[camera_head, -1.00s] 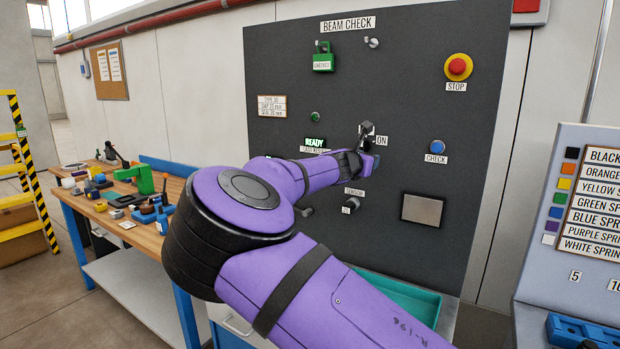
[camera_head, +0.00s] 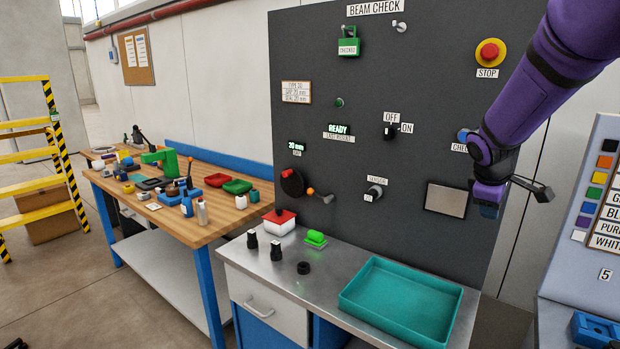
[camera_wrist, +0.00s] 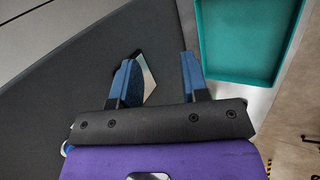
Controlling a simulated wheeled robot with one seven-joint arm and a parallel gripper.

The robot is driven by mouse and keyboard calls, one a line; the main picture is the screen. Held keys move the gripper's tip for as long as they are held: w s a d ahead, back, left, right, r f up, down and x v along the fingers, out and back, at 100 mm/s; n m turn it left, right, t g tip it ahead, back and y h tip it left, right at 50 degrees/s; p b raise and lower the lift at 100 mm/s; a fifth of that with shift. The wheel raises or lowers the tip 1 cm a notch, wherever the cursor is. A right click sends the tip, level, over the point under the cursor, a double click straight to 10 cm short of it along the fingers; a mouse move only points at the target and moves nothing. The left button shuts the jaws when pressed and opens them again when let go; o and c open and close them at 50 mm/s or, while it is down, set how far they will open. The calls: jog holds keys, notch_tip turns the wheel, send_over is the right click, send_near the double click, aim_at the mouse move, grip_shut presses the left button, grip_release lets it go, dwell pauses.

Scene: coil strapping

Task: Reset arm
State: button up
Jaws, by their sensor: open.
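My gripper (camera_head: 489,208) hangs in front of the right part of the dark panel, just right of the square metal plate (camera_head: 446,198). In the wrist view my gripper (camera_wrist: 158,68) has its two blue fingers apart with nothing held between them. The dark BEAM CHECK panel (camera_head: 330,60) stands upright behind it. My purple arm comes down from the upper right and partly covers the blue CHECK button (camera_head: 463,136) and its label. The OFF/ON switch (camera_head: 390,132) is in clear view and apart from my gripper.
A teal tray (camera_head: 400,300) lies on the metal bench (camera_head: 330,262) below. The red STOP button (camera_head: 489,52) is close to my arm. A console (camera_head: 590,240) stands at right. A wooden workbench (camera_head: 225,221) with several items is at left.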

jog(key=s+a+r+m+y, duration=0.1)
jog(key=s+a+r+m, duration=0.2)
jog(key=s, duration=0.7)
jog(key=s+a+r+m+t+y, duration=0.1)
jog(key=s+a+r+m+y, duration=0.1)
jog(key=s, duration=0.9)
jog(key=s+a+r+m+y, duration=0.1)
jog(key=s+a+r+m, duration=0.2)
jog(key=s+a, duration=0.3)
jog(key=s+r, duration=0.1)
jog(key=s, duration=0.3)
jog(key=shift+s+r+m+t+y, duration=0.25)
jog(key=shift+s+m+t+y, duration=0.05)
jog(key=shift+s+m+y, duration=0.1)
